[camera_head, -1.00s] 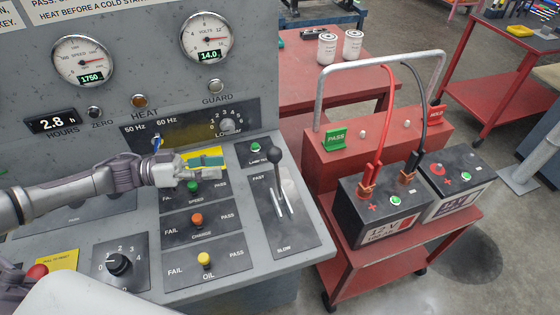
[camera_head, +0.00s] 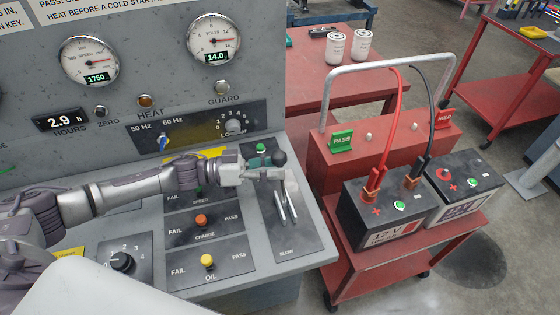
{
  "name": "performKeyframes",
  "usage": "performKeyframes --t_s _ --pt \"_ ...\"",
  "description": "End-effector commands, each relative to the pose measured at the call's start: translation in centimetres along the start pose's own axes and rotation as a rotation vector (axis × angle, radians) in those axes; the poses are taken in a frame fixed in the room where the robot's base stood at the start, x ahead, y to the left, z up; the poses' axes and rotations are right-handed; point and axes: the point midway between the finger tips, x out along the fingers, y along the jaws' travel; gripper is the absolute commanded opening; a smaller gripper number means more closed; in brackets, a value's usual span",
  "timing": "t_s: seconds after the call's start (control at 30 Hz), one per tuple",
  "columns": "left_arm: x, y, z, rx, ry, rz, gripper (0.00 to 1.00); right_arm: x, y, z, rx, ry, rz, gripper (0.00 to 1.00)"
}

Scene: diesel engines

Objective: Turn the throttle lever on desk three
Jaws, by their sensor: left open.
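The throttle lever, with its black knob (camera_head: 280,158), stands near the upper, FAST end of its slotted plate (camera_head: 292,237) on the right side of the grey console. The SLOW label is at the plate's lower end. My left gripper (camera_head: 270,168) reaches in from the left and is open. Its fingers are right at the lever, just below and beside the knob, and they hide part of the shaft. I cannot tell whether they touch it. My right gripper is not in view.
Left of the throttle plate are the speed, charge (camera_head: 202,221) and oil (camera_head: 207,260) pass/fail switches, partly under my arm. A rotary knob (camera_head: 121,261) sits lower left. A red cart (camera_head: 350,258) with batteries stands close to the console's right edge.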

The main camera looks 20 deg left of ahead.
Motion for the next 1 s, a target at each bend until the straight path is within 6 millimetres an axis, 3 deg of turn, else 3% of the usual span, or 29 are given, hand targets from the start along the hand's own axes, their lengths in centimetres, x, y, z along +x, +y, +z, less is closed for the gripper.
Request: performKeyframes --t_s 0.13,0.47,0.77,1.0 --pt "1.30 0.07 -0.05 -0.001 0.000 0.001 0.51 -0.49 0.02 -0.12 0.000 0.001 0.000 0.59" --pt "1.60 0.00 0.07 0.000 -0.001 0.000 0.51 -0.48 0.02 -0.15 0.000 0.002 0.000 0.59" --pt "1.58 0.02 0.04 0.000 0.000 0.000 0.02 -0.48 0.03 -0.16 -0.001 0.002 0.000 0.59" --pt "1.60 0.00 -0.16 0.001 0.003 0.001 0.00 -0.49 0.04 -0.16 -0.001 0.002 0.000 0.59"
